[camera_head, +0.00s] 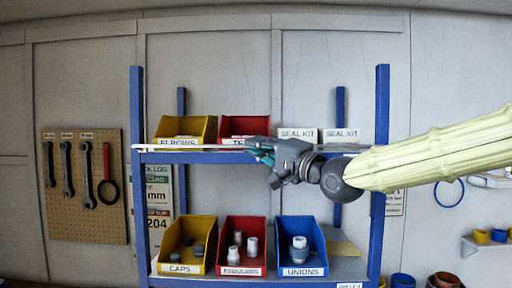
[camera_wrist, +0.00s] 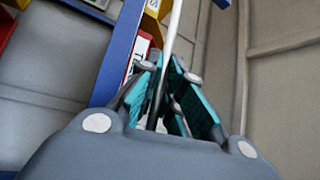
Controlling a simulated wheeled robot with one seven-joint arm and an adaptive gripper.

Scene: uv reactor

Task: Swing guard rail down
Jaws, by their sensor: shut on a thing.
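The guard rail (camera_head: 190,149) is a thin pale rod. In the head view it runs level across the front of the upper shelf, from the left post to my gripper (camera_head: 256,152). My gripper comes in from the right and is shut on the rail in front of the red bin. In the wrist view the white rod (camera_wrist: 173,32) runs down between the teal finger pads of my gripper (camera_wrist: 172,82). My gripper and arm hide the rail's right part.
The blue-post shelf rack (camera_head: 382,110) holds yellow (camera_head: 205,131) and red (camera_head: 262,124) bins above. Caps, reducers and unions bins (camera_head: 302,270) stand below. A pegboard with wrenches (camera_head: 115,220) hangs at left. Space between the shelves is mostly open.

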